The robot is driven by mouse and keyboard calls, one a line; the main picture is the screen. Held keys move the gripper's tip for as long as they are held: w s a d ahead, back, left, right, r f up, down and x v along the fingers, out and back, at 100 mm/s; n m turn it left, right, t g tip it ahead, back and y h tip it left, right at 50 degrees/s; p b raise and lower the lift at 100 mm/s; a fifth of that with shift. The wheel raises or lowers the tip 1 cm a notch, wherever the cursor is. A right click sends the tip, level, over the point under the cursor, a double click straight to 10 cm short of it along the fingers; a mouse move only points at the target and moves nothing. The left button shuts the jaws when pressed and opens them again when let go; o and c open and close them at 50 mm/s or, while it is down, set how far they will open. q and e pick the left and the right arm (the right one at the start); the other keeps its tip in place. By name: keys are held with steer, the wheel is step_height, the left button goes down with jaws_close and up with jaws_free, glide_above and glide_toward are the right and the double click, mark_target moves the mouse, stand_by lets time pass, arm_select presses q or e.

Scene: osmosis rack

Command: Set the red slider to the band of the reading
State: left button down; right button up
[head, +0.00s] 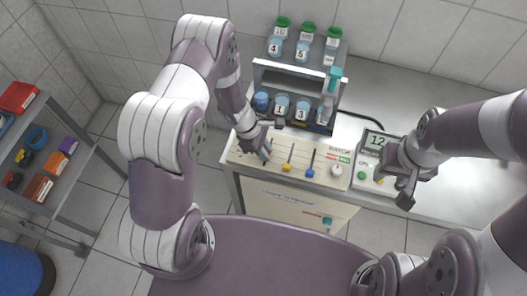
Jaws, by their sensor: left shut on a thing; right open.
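The control panel (240,158) lies on the bench front, with a yellow slider (287,161), a blue slider (310,166) and a white knob (337,171). My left gripper (265,154) is shut at the panel's left part, left of the yellow slider. The red slider is mostly hidden by its fingers. The slider's exact setting and band marks cannot be made out. A meter (374,145) right of the panel shows a reading that starts with 12; my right gripper partly covers the meter's unit. My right gripper (403,188) is open and empty above that unit.
A rack (262,68) with numbered, green-capped containers above and several blue-filled ones below stands behind the panel. A grey shelf (75,165) with coloured boxes is at far left. The bench top (450,115) at right is mostly clear.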

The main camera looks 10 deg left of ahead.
arm_select(q)
steer(key=c, duration=1)
jaws_free()
steer(key=shift+c, duration=0.2)
steer(key=shift+a+r, duration=0.15)
steer(key=shift+r, duration=0.25)
steer(key=v, duration=1.2)
